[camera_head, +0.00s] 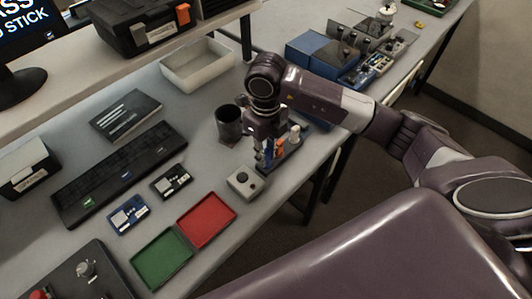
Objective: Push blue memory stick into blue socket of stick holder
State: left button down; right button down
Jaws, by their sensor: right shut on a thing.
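My right gripper (266,160) points down over the table, beside or over the stick holder. It is shut on the blue memory stick (269,147), which shows as a narrow blue strip between the fingers. The stick holder (293,151) is a dark base with an orange piece (280,146) and a white piece (295,134) standing upright in it. The gripper and wrist hide part of the holder. The blue socket is hidden, so I cannot tell whether the stick is in it. My left gripper is not in view.
A dark cup (229,125) and a grey button box (245,183) stand close by on the left. A red tray (206,220) and a green tray (161,260) lie in front. A dark keyboard-like panel (120,175) lies further left. Blue boxes (306,47) stand at the back.

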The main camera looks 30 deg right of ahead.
jog(key=shift+f+b, duration=0.65)
jog(key=shift+f, duration=0.1)
jog(key=c, duration=1.7)
grip_release()
jog(key=shift+r, duration=0.1)
jog(key=shift+r, duration=0.1)
notch_tip(320, 180, up, 12)
jog(key=shift+f, duration=0.1)
